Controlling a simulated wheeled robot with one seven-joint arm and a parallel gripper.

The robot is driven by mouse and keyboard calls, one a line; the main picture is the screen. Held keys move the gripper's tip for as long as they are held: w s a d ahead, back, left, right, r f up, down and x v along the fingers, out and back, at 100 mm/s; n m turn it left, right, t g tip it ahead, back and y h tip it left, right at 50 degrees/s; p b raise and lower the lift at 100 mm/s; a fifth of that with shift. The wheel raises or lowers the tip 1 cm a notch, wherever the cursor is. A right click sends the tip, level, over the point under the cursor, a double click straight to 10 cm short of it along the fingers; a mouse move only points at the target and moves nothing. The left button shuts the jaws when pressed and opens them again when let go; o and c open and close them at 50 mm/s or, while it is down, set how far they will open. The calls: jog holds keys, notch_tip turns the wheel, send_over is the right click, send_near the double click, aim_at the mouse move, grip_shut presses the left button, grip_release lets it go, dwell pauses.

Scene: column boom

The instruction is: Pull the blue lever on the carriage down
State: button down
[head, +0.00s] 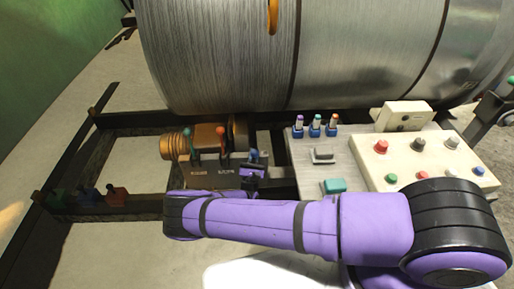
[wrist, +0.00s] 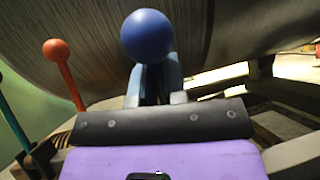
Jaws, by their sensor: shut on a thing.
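The blue lever (wrist: 146,36) has a round blue knob, which stands large at the top middle of the wrist view. My gripper (wrist: 155,88) is shut on the blue lever just below the knob, with its two fingers close together. In the head view the blue knob (head: 253,155) shows small above my gripper (head: 254,168), at the right end of the lever row on the carriage. The lever's shaft and base are hidden by my gripper and arm.
An orange-red lever (head: 221,131) and a teal lever (head: 188,133) stand left of the blue one. A large metal cylinder (head: 220,60) lies behind. A panel with buttons (head: 425,160) stands to the right. Bare floor (head: 100,250) is at the lower left.

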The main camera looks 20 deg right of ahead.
jog(key=shift+s+a+f+m+t+h, duration=0.15)
jog(key=shift+s+f+m+t+h, duration=0.65)
jog(key=shift+s+f+h, duration=0.25)
jog(key=shift+w, duration=0.1)
jog(key=c, duration=1.2)
grip_release()
jog(key=shift+r, duration=0.1)
jog(key=shift+r, duration=0.1)
